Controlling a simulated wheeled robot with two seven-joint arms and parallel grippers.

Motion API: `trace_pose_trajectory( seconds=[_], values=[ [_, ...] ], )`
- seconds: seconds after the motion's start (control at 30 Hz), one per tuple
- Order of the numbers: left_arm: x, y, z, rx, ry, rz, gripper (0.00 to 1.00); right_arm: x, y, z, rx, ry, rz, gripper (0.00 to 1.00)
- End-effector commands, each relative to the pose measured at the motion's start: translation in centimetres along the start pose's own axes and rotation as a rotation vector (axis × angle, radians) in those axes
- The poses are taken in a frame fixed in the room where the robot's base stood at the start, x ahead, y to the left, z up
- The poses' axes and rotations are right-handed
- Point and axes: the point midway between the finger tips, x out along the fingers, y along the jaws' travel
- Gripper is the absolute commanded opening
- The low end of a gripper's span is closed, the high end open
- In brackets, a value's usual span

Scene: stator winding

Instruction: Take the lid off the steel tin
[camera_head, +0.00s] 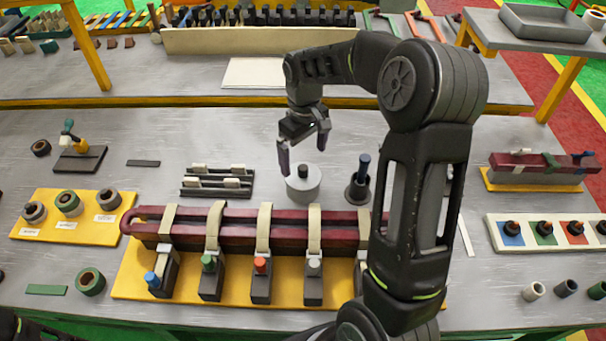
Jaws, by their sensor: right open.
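The steel tin (303,192) is a short grey cylinder standing upright on the metal table near the middle. Its lid (303,179) lies on top and has a dark knob (303,170) at its centre. My right gripper (303,157) is open, with its two dark fingers pointing down above the tin. In the picture one finger is left of the knob and the other is above and to its right. Whether either finger touches the lid I cannot tell. My left gripper is not in view; only a dark piece shows at the bottom left corner.
A dark cup with a blue-handled tool (360,182) stands right of the tin. A grey slotted rack (217,182) stands to its left. A long dark red bar under clamps (240,227) lies in front on a yellow board (130,275). Table behind the tin is mostly clear.

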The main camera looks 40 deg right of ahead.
Motion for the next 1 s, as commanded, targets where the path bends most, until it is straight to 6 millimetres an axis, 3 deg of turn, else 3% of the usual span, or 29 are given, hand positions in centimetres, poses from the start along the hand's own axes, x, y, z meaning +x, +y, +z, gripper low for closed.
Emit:
trace_pose_trajectory(
  seconds=[0.23, 0.6, 1.0],
  values=[
    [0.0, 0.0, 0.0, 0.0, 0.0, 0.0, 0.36, 0.5, 0.0, 0.0, 0.0, -0.001, 0.0, 1.0],
    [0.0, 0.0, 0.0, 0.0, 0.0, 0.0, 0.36, 5.0, -0.3, 0.0, 0.002, 0.0, 0.0, 1.0],
    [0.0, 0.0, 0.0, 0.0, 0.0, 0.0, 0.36, 5.1, -0.2, -0.1, 0.002, 0.001, 0.0, 1.0]
  ],
)
